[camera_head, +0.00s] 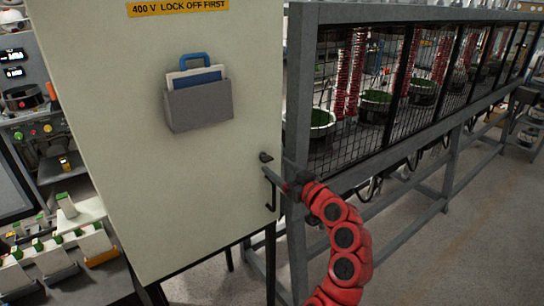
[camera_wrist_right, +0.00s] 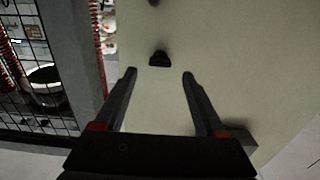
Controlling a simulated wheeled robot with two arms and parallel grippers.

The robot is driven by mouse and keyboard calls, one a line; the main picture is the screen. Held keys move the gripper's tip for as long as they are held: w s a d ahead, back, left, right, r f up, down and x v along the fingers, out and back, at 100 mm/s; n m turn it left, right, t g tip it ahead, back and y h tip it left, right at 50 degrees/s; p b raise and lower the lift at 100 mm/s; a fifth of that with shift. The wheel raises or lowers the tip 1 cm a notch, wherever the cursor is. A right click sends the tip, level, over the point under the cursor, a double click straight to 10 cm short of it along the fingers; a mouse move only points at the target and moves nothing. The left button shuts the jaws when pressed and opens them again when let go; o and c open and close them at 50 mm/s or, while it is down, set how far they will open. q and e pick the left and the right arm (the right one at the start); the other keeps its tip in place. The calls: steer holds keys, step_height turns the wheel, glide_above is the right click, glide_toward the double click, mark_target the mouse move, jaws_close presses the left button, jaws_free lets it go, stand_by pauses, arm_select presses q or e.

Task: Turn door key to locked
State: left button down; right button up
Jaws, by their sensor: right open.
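The cabinet door (camera_head: 150,150) is pale, with a yellow label "400 V LOCK OFF FIRST" at its top. A small dark key (camera_head: 265,157) sticks out near the door's right edge. It seems to be the dark piece (camera_wrist_right: 159,59) in the right wrist view, just beyond and between the fingertips, touching neither. Whether it is turned cannot be told. My right gripper (camera_head: 268,189) is at the door's right edge, just below the key, its fingers apart and empty; it also shows in the right wrist view (camera_wrist_right: 160,74). My left gripper is not in view.
A grey holder (camera_head: 199,107) with papers and a blue-handled item is on the door. A grey-framed mesh cage (camera_head: 345,140) with red coils stands right of the cabinet. A bench with trays (camera_head: 65,255) is at left. Open floor (camera_head: 430,260) lies at lower right.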

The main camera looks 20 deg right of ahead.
mark_target(269, 160)
steer(key=shift+p+x, duration=0.5)
steer(key=shift+x, duration=1.4)
jaws_close()
